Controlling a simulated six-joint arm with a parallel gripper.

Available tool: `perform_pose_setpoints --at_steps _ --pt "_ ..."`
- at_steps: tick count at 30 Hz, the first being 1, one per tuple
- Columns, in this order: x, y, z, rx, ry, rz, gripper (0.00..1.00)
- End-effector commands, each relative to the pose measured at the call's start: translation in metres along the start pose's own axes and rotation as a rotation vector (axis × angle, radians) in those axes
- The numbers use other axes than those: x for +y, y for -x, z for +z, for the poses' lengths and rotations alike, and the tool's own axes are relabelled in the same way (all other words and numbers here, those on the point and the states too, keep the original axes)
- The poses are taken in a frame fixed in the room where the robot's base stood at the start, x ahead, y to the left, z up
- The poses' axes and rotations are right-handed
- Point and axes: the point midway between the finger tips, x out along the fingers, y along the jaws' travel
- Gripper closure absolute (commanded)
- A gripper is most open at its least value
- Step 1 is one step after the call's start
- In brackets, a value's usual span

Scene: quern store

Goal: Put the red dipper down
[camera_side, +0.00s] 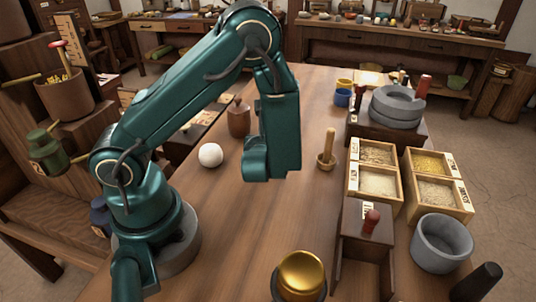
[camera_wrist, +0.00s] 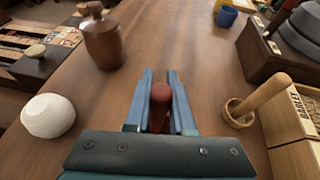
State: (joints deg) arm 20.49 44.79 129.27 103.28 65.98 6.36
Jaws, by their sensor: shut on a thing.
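My gripper (camera_wrist: 160,76) is in the middle of the wrist view, its two blue fingers pointing away over the wooden table. It is shut on the red dipper (camera_wrist: 161,92), whose rounded dark red end shows between the fingers. The rest of the dipper is hidden by the gripper. In the side view my wrist hangs over the middle of the table, and neither the fingers nor the dipper can be made out there. How far the dipper is from the tabletop I cannot tell.
A white ball (camera_side: 210,155) and a brown jar (camera_side: 238,117) stand left of the gripper. A small wooden cup with a tan stick (camera_side: 327,158) stands to the right, near the grain boxes (camera_side: 377,183). A gold-topped pot (camera_side: 301,277) stands in front. Bare table (camera_side: 235,225) lies between.

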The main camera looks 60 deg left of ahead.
Motion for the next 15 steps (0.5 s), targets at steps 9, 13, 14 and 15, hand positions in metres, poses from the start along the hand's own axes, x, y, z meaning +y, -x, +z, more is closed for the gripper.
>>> perform_pose_setpoints --at_steps 9,13,14,15 --pt "-0.0001 -0.0009 -0.0022 0.0 -0.002 0.0 1.0" --pt "-0.0003 -0.001 -0.0023 0.0 0.0 0.0 0.48" --pt "-0.0002 -0.001 -0.0023 0.0 0.0 0.0 0.48" --pt "-0.0002 -0.001 -0.0023 -0.001 0.0 0.0 0.48"
